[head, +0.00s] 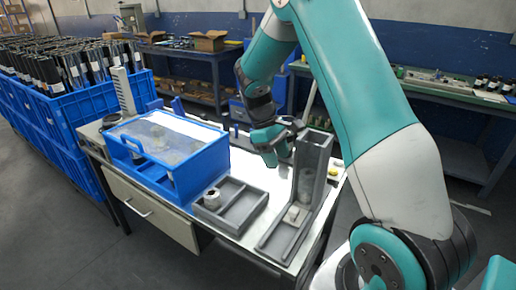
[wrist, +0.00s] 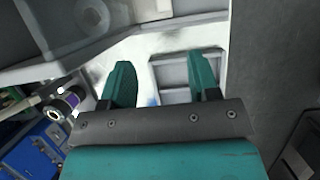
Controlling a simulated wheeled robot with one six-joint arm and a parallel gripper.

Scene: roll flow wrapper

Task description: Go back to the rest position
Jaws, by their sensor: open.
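My gripper (head: 277,150) hangs over the white worktable (head: 262,178), just left of the tall grey chute (head: 313,160), with the arm reaching in from the right. In the wrist view its two teal fingers (wrist: 162,72) are spread apart with nothing between them. The grey two-part tray (head: 262,187) is below and to the left of the gripper in the head view. A small pale roll (head: 212,198) stands in its left compartment. A pale piece (head: 294,214) sits at the foot of the chute.
A blue box with a clear lid (head: 175,150) stands on the table's left half. Blue crates (head: 75,108) full of dark rolls are at the far left. A green-topped bench (head: 440,88) stands at the back right. The grey floor in front is clear.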

